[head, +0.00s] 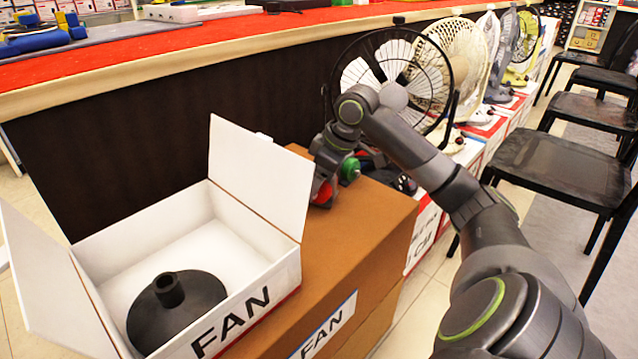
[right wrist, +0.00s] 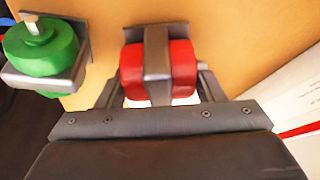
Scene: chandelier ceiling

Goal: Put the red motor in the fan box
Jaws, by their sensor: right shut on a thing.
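The fan box (head: 270,288) is an open white carton with flaps spread and FAN printed on its front. A black round base with a short stub (head: 180,300) lies inside it. The red motor (head: 324,191) is to the right of the fan box, over the brown cardboard. In the right wrist view, the red motor (right wrist: 182,68) sits with a grey metal bracket between the fingers of my right gripper (right wrist: 155,85). My right gripper (head: 322,180) is shut on it, beside the box's right flap. My left gripper is not in view.
A green motor (head: 349,168) lies just right of my right gripper. Brown cartons (head: 370,230) support the fan box. Several fans, including a black one (head: 390,75), stand behind. A red-topped counter (head: 200,45) runs along the back, and dark chairs (head: 565,170) stand right.

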